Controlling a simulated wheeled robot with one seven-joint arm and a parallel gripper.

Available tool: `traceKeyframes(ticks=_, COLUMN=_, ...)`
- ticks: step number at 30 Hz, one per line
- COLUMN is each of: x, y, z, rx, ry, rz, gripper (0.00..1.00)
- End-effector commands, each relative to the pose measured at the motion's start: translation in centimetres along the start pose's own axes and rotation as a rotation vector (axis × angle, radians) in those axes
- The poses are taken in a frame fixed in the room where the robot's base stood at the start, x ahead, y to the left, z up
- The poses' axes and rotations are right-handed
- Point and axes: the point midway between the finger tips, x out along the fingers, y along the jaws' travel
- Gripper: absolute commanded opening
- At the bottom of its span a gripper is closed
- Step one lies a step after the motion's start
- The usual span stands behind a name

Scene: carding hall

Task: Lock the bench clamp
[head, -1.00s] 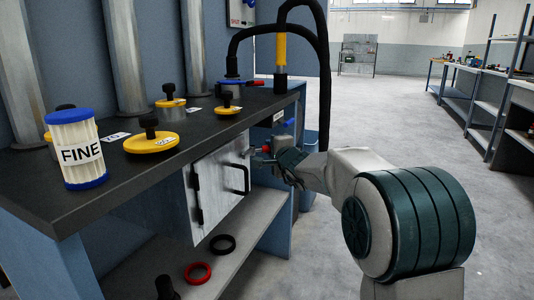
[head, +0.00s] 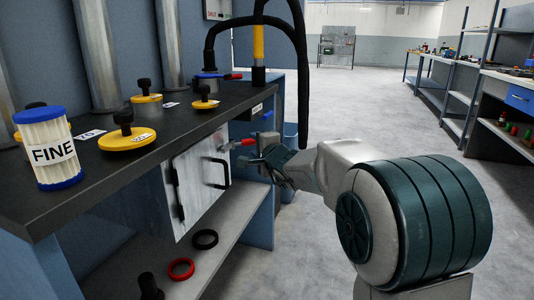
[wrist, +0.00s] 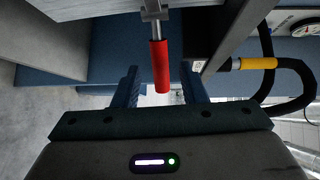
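The bench clamp has a red handle (head: 243,142) and a grey metal arm, at the right edge of a pale metal door (head: 196,180) under the bench. In the wrist view the red handle (wrist: 161,65) hangs from its metal arm, pointing toward my gripper. My gripper (head: 258,161) is beside the handle, just right of and below it in the head view. In the wrist view its two fingers stand apart, one on each side of the handle's end, with gaps on both sides. The clamp's far end is hidden.
The door has a black pull handle (head: 218,173). A dark bench top (head: 95,165) carries a FINE filter cartridge (head: 49,149) and yellow-rimmed lids. A red ring (head: 181,269) and a black ring (head: 205,239) lie on the lower shelf. Open floor is on the right.

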Motion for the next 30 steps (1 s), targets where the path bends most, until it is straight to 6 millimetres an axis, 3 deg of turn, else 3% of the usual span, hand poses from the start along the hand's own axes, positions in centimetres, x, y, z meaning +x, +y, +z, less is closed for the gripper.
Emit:
traceKeyframes(ticks=6, x=-4.6, y=-0.2, z=0.2, rx=0.000, ry=-0.003, rz=-0.002, gripper=0.38)
traceKeyframes(ticks=13, x=-8.0, y=-0.1, z=0.3, rx=0.000, ry=-0.004, rz=0.000, gripper=0.38)
traceKeyframes(ticks=19, x=-9.2, y=0.0, z=0.3, rx=-0.001, ry=-0.005, rz=0.000, gripper=0.38)
traceKeyframes(ticks=30, x=-9.3, y=-0.2, z=0.4, rx=-0.004, ry=-0.008, rz=0.001, gripper=0.38)
